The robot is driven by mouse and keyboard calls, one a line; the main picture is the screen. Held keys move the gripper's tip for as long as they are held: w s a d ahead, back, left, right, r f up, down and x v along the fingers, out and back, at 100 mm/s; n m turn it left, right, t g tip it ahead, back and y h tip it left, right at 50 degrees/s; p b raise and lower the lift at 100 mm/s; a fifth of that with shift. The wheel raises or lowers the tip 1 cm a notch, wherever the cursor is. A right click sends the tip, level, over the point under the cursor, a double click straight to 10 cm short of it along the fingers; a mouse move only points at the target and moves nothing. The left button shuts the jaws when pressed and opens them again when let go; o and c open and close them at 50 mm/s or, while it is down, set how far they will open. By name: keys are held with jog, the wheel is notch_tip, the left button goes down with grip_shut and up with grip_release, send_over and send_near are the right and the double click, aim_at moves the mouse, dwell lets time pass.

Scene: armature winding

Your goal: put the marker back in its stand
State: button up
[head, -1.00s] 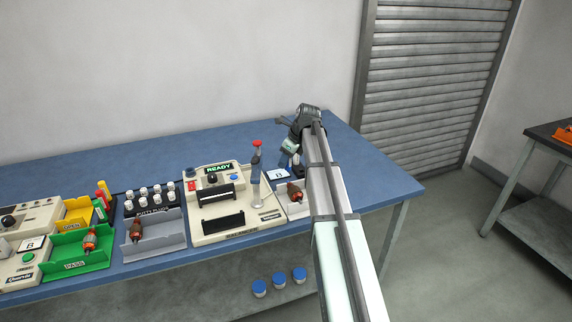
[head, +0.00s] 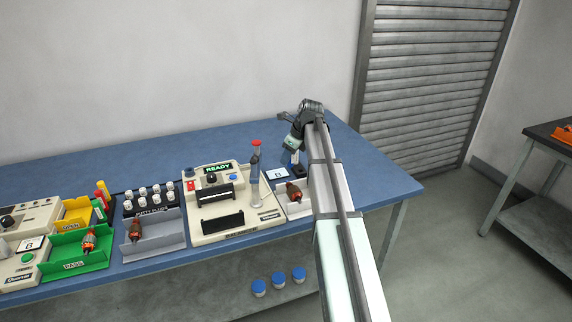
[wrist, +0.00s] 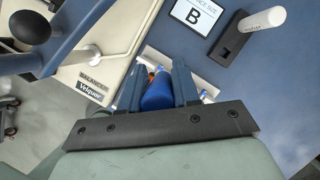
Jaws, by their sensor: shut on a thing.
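My gripper (wrist: 157,90) is shut on a blue marker (wrist: 157,92), which shows between the two dark blue fingers in the wrist view. The marker's lower end is hidden by the fingers and the hand. In the head view, my gripper (head: 290,154) is low over the right part of the bench, behind the B card (head: 277,174). A black block (wrist: 228,47) with a square opening, which looks like the stand, lies up and right of my fingers in the wrist view, apart from the marker. A white cylinder (wrist: 263,24) with small print rises at its far end.
A white tray (head: 305,207) with a copper-and-red armature (head: 294,192) is at the bench's right front. The cream balancer machine (head: 230,228) with an upright red-topped post (head: 256,165) stands left of it. The bench behind the machine is clear.

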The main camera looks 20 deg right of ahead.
jog(key=w+d+f, duration=0.3)
jog(key=w+d, duration=0.5)
jog(key=w, duration=0.1)
jog(key=shift+d+f, duration=0.2)
jog(key=shift+f, duration=0.2)
jog(key=shift+f, duration=2.2)
jog(key=shift+f, duration=1)
jog(key=o, duration=1.1)
